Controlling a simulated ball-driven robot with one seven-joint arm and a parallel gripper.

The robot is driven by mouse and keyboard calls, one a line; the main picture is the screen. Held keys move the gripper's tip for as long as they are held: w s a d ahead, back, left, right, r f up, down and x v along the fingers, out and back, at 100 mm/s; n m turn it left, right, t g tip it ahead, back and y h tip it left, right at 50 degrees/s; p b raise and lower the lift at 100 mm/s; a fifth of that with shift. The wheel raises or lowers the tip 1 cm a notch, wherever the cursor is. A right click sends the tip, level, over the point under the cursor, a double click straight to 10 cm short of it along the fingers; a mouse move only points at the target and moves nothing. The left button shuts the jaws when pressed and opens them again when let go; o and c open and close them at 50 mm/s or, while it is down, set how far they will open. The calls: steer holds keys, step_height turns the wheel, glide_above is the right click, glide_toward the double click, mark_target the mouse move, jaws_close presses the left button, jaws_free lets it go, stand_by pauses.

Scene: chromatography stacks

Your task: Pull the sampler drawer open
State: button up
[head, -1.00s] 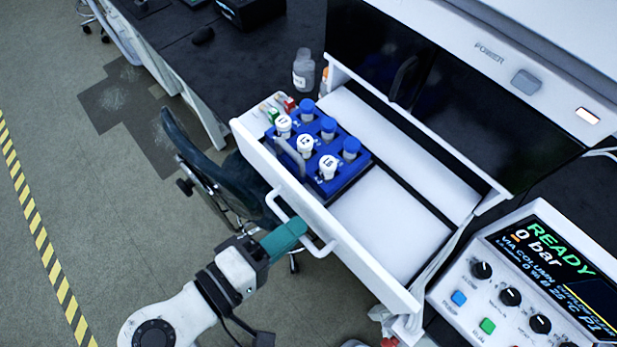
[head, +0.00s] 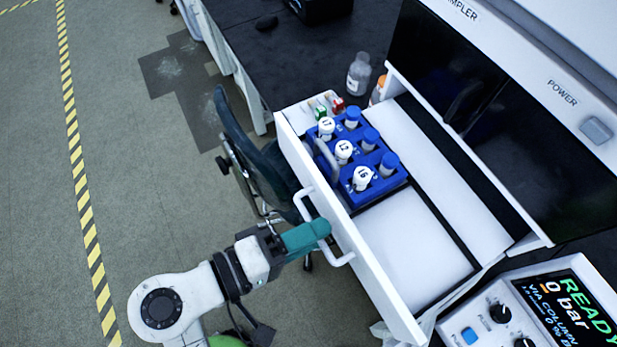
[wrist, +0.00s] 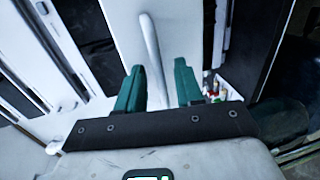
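The white sampler drawer (head: 362,262) stands well out from the sampler (head: 455,100) in the head view. Its white bar handle (head: 340,260) is on the drawer front. My gripper (head: 318,230), with teal fingers, is at the handle. In the wrist view the fingers (wrist: 160,75) are apart, with the handle bar (wrist: 151,45) running between them, and a gap shows beside the right finger. Inside the drawer a blue rack (head: 395,186) holds several vials with white numbered or blue caps.
A clear bottle (head: 358,75) and an orange-capped bottle (head: 378,90) stand on the black bench (head: 300,50) behind the drawer. A control box (head: 530,310) is at lower right. A dark chair (head: 240,145) stands left of the drawer, close to my arm.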

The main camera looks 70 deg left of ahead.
steer(key=b+v, duration=0.1)
steer(key=v, duration=0.9)
steer(key=shift+s, duration=0.4)
steer(key=shift+d, duration=0.1)
